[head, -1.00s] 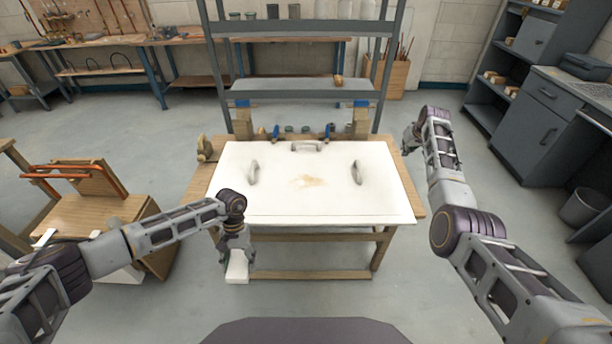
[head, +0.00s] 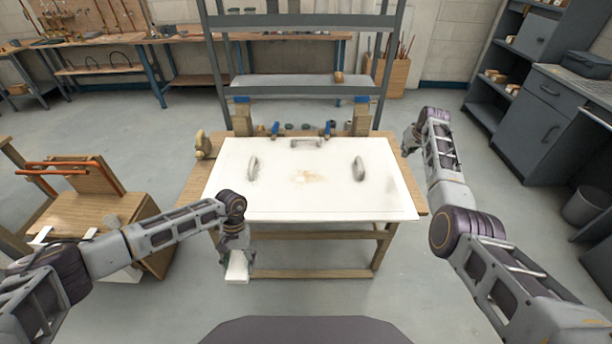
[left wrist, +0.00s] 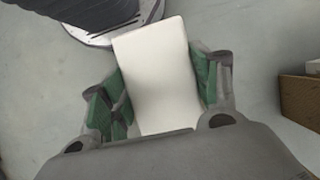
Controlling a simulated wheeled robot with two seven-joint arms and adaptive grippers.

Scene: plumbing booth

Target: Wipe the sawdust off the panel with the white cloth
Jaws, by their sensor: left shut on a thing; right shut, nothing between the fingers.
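The white panel (head: 310,202) lies on the wooden workbench in the head view. A patch of tan sawdust (head: 306,176) is near its middle. My left gripper (head: 237,262) is in front of the panel's left front corner, pointing down. It is shut on the white cloth (head: 237,270), which looks like a flat rectangular pad. The cloth (left wrist: 155,75) fills the space between the green-padded fingers in the left wrist view. My right gripper (head: 407,140) is just off the panel's right back corner, small and partly hidden by its own arm; it is shut and empty.
Two grey handles (head: 253,168) (head: 358,168) and a third at the back edge (head: 306,142) stand on the panel. Blue clamps (head: 330,128) and wooden blocks are behind it. A wooden stand (head: 75,215) is at the left. A shelf frame (head: 300,88) rises behind.

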